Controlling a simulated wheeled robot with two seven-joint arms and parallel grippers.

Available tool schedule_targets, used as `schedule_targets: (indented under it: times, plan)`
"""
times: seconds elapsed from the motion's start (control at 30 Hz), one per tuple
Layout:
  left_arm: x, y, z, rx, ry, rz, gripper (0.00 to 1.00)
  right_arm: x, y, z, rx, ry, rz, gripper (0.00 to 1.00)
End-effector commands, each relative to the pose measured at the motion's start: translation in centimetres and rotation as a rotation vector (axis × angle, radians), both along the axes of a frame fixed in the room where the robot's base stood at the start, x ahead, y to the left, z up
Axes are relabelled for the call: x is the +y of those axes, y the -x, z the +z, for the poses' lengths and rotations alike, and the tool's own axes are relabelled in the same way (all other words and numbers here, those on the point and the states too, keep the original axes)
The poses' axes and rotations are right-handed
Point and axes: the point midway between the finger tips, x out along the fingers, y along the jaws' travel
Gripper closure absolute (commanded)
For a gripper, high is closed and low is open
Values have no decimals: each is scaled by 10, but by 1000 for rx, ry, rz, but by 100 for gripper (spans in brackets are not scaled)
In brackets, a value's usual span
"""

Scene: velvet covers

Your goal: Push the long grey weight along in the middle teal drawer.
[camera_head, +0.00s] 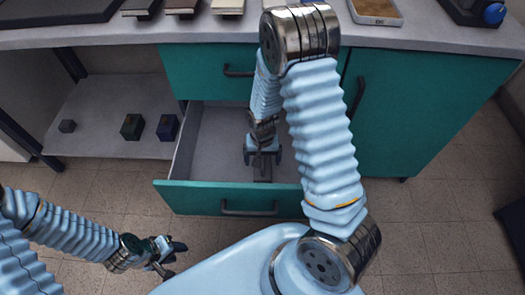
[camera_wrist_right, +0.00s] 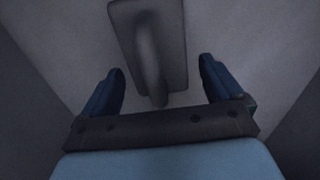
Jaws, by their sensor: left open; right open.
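The middle teal drawer (camera_head: 187,195) is pulled out, with a pale grey inside. The long grey weight (camera_wrist_right: 173,55) is a flat block with an arched handle, lying on the drawer floor. In the head view a dark part of it (camera_head: 263,170) shows between my right fingers; the rest is hidden by my arm. My right gripper (camera_head: 263,157) points down into the drawer. In the right wrist view its open fingers (camera_wrist_right: 161,66) stand on either side of the handle, with gaps. My left gripper (camera_head: 172,255) is open and empty, outside the drawer at lower left.
A counter (camera_head: 230,32) above holds several items along its back. A closed teal drawer (camera_head: 195,72) is above the open one, and a teal door (camera_head: 425,110) is at right.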

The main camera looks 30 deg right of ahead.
Motion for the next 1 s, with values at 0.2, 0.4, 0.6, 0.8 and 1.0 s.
schedule_targets:
  times: [0.2,0.4,0.6,0.8,1.0]
  plan:
    - [0,0,-1,0,0,0,60,0,0,-11,1,0,-1,6]
    - [0,0,-1,0,0,0,60,0,0,-11,0,0,0,6]
    - [0,0,-1,0,0,0,60,0,0,-11,0,0,0,29]
    - [0,0,-1,0,0,0,60,0,0,-11,0,0,0,60]
    - [0,0,-1,0,0,0,60,0,0,-10,0,0,0,91]
